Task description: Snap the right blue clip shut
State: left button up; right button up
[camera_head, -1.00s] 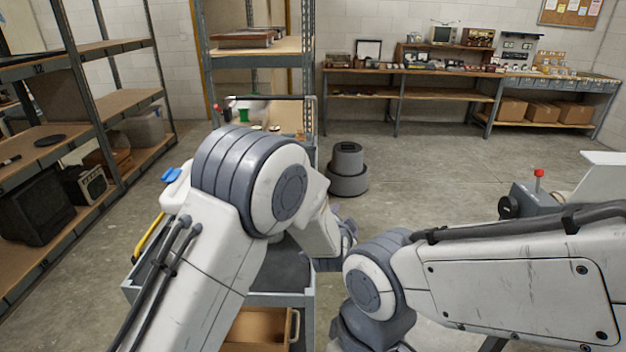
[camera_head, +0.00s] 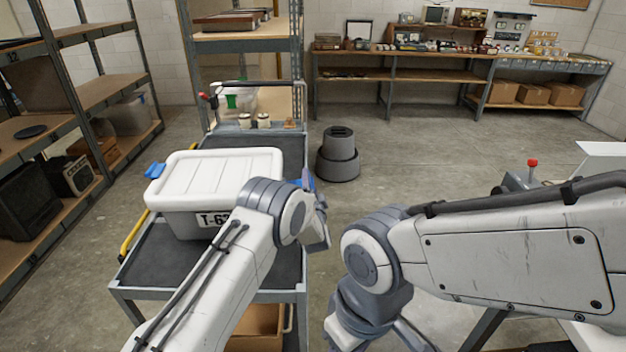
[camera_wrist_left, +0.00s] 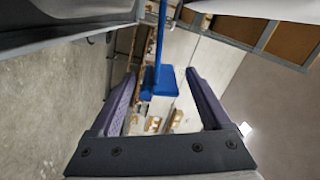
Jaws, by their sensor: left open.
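A grey box (camera_head: 180,224) with a white lid (camera_head: 215,165) and a T-6 label stands on the cart. The right blue clip (camera_head: 314,182) is mostly hidden behind my left wrist in the head view. In the left wrist view the blue clip (camera_wrist_left: 160,82) shows as a wide tab on a thin stem, between the fingers but apart from both. My left gripper (camera_head: 309,185) is open and empty, at the box's right side. The left blue clip (camera_head: 155,171) juts out from the lid's left side.
The cart (camera_head: 125,290) has a dark top, a yellow bar on its left and a wooden drawer below. Small jars (camera_head: 254,121) stand at its far end. A grey round bin (camera_head: 338,160) stands on the floor to the right. Shelving (camera_head: 100,85) stands left.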

pick_arm(q)
jog(key=shift+w, duration=1.05)
